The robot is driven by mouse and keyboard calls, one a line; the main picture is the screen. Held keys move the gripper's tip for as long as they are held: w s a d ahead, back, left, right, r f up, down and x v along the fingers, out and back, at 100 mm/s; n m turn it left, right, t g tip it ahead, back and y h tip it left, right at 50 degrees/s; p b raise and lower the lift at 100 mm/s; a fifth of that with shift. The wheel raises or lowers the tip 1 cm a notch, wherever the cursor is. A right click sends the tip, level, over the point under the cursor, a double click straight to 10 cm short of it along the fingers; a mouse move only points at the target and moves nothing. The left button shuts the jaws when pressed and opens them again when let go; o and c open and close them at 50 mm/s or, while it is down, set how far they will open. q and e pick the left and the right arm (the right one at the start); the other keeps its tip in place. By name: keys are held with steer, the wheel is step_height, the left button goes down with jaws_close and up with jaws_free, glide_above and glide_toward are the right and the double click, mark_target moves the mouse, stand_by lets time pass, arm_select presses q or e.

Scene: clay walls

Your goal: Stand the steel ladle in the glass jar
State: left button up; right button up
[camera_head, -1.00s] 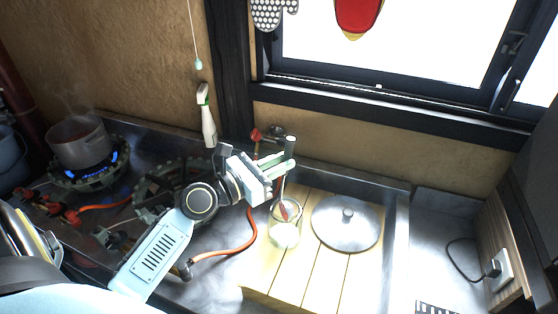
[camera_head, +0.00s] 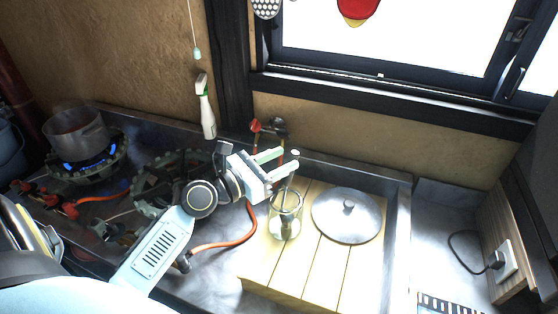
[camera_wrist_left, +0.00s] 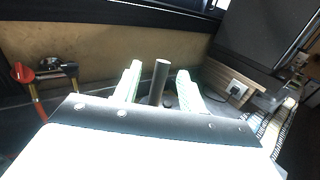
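The steel ladle (camera_head: 289,180) stands in the glass jar (camera_head: 286,224), its handle rising past the rim, leaning slightly. Its lower end is inside the jar, seen unclearly through the glass. The jar stands on the slatted wooden board (camera_head: 262,272). My left gripper (camera_head: 282,160) is open at the upper handle. In the left wrist view the handle (camera_wrist_left: 160,82) stands between the two spread fingers (camera_wrist_left: 157,84), with a gap on each side. The jar is hidden in that view. My right gripper is not in view.
A round steel lid (camera_head: 335,222) lies on the board just right of the jar. A steaming pot (camera_head: 77,133) sits over a blue flame at left. An orange hose (camera_head: 222,244) crosses the counter. A spray bottle (camera_head: 207,115) is by the wall; a socket (camera_head: 503,260) is at right.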

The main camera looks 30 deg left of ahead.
arm_select(q)
steer(key=shift+s, duration=0.1)
steer(key=b+v, duration=0.3)
steer(key=v, duration=1)
steer(key=shift+b, duration=0.3)
steer(key=shift+s+a, duration=0.1)
stand_by(0.5)
